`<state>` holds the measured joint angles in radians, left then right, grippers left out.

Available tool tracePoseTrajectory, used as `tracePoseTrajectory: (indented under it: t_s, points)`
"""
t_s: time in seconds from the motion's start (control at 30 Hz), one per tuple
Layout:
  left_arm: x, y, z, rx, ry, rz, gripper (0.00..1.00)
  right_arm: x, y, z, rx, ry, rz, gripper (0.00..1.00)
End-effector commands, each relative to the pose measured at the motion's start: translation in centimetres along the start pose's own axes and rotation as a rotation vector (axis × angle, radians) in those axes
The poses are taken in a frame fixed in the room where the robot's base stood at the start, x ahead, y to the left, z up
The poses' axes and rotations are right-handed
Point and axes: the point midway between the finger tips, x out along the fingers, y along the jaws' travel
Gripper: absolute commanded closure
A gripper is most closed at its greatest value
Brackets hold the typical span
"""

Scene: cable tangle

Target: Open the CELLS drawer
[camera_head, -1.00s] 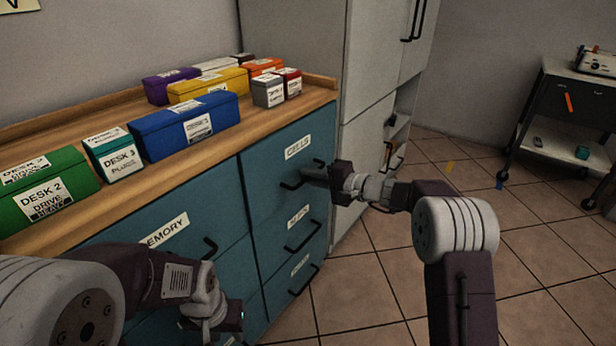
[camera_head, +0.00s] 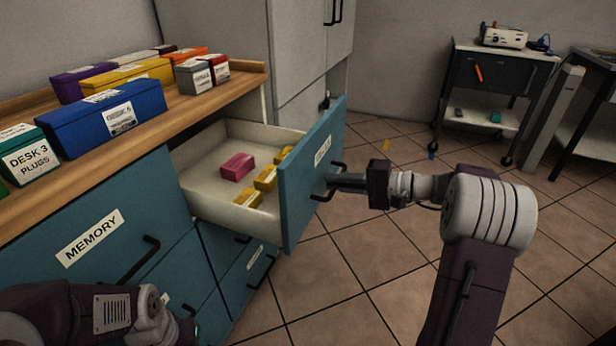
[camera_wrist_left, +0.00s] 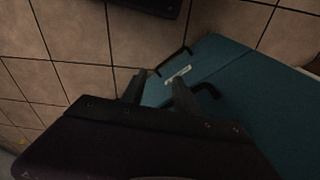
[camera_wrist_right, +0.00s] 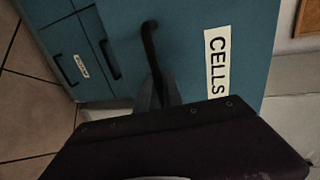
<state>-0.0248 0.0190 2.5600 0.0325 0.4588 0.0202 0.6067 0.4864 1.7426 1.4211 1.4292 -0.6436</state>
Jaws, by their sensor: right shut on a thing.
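The CELLS drawer (camera_head: 308,185) stands pulled well out of the teal cabinet, its white inside showing. A pink block (camera_head: 237,166) and several yellow blocks (camera_head: 265,179) lie in it. Its CELLS label (camera_wrist_right: 217,66) reads clearly in the right wrist view. My right gripper (camera_head: 338,181) is shut on the black drawer handle (camera_wrist_right: 150,42) at the drawer front. My left gripper (camera_wrist_left: 156,90) is at the lower left in the head view, beside the lower cabinet front. In the left wrist view its fingers are apart with nothing seen between them.
The MEMORY drawer (camera_head: 95,238) is shut at the left. Labelled boxes, including a blue one (camera_head: 105,118), line the wooden top. A grey cart (camera_head: 490,85) stands at the back right. The tiled floor (camera_head: 370,260) right of the drawer is clear.

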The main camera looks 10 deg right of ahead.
Motion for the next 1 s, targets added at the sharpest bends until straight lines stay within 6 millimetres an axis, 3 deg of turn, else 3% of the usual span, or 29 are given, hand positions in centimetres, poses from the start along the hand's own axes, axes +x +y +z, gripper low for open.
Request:
tracePoseTrajectory:
  t_s: [0.2,0.4,0.63,1.0]
  points:
    - [-0.6,0.0,-0.1,0.0,0.0,0.0,0.64,-4.4,0.9,0.0,0.003,0.0,0.002,1.0]
    - [-0.9,0.0,-0.1,0.0,0.0,0.0,0.64,-6.8,1.4,0.0,0.003,-0.001,0.002,1.0]
    - [-1.1,0.0,-0.1,0.0,0.0,0.0,0.64,-7.9,1.7,0.0,0.002,-0.003,0.002,1.0]
    - [-1.1,0.0,-0.1,0.0,0.0,0.0,0.64,-8.0,1.8,0.0,0.001,-0.002,0.002,1.0]
